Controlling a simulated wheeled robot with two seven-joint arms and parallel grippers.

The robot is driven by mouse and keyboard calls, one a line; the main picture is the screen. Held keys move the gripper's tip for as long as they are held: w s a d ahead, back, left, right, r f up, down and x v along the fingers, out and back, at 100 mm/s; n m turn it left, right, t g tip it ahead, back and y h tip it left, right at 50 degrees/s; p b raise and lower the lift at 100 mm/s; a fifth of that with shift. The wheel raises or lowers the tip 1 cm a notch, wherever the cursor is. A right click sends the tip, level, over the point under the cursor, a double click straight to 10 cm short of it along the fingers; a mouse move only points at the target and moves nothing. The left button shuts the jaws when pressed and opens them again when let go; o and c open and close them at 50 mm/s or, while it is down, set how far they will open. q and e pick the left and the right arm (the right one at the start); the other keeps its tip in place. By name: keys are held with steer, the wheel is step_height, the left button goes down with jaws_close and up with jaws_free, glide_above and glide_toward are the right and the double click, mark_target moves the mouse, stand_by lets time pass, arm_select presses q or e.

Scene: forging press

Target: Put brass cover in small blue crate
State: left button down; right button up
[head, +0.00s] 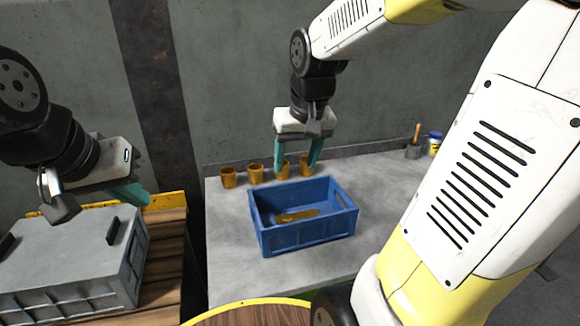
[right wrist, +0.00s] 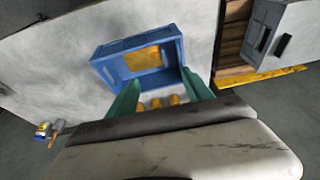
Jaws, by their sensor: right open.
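The small blue crate (head: 310,231) stands on the grey table, open at the top. A flat brass piece, apparently the brass cover (head: 297,216), lies inside on its floor; it also shows in the right wrist view (right wrist: 143,58). My right gripper (head: 298,170) points down beyond the crate's far wall, its teal fingers apart and holding nothing visible. In the right wrist view the crate (right wrist: 104,70) lies past the fingertips (right wrist: 160,84). My left gripper (head: 130,193) hangs over the grey box at the left; its finger gap cannot be made out.
Several brass cups (head: 228,178) stand in a row behind the crate, some close to my right fingers. A closed grey box (head: 75,260) sits on wooden planks at the left. A dark pot (head: 414,151) and a small tub (head: 434,143) stand at the back right. The table (head: 235,275) is clear left of the crate.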

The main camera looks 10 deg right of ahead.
steer(key=s+a+r+t+y, duration=0.1)
steer(key=s+r+t, duration=0.1)
steer(key=s, duration=0.8)
steer(key=shift+s+a+r+t+y, duration=0.15)
steer(key=shift+s+r+t+y, duration=0.15)
steer(key=shift+r, duration=0.3)
